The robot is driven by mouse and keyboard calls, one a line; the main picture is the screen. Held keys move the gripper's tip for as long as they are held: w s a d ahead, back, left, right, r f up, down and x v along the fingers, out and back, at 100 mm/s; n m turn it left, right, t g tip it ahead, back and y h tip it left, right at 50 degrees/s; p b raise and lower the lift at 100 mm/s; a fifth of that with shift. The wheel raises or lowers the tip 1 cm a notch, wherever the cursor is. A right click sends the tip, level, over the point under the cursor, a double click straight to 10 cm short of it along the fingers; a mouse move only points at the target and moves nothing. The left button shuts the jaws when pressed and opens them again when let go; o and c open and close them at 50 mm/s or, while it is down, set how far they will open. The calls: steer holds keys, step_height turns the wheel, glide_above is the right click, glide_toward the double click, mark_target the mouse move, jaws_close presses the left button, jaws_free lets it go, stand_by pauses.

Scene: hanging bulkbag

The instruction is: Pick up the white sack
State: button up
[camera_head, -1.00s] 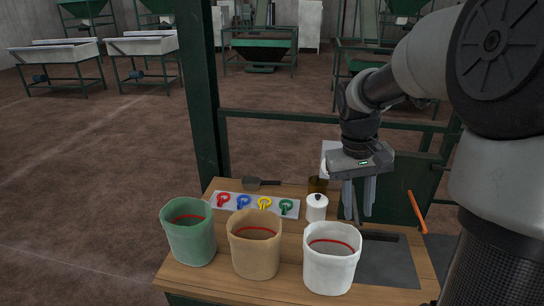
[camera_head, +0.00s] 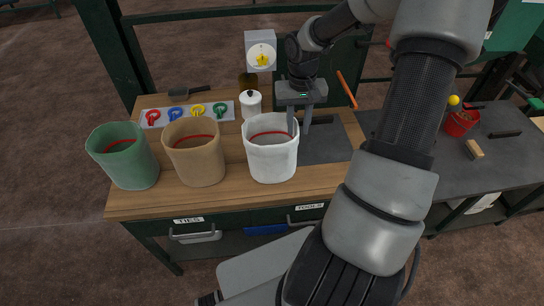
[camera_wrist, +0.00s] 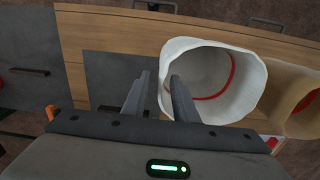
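The white sack (camera_head: 270,158) stands open and upright on the wooden table, with a red line inside near its rim. It is the rightmost of three sacks in the head view. My gripper (camera_head: 299,132) points down at the sack's right rim, its two fingers apart. In the wrist view the sack (camera_wrist: 245,85) shows its open mouth, and my gripper (camera_wrist: 157,82) has one finger over the mouth and the other outside the wall. The rim lies between the fingers, which do not look closed on it.
A tan sack (camera_head: 195,160) and a green sack (camera_head: 124,165) stand to the left. Behind are a white canister (camera_head: 251,105) and a tray of coloured ties (camera_head: 187,113). A grey plate (camera_head: 335,142) lies right of the white sack. An orange-handled tool (camera_head: 347,89) stands behind it.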

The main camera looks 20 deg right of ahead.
steer(key=shift+a+f, duration=0.15)
steer(key=shift+f, duration=1.3)
steer(key=shift+a+f, duration=0.15)
steer(key=shift+f, duration=1.25)
jaws_close()
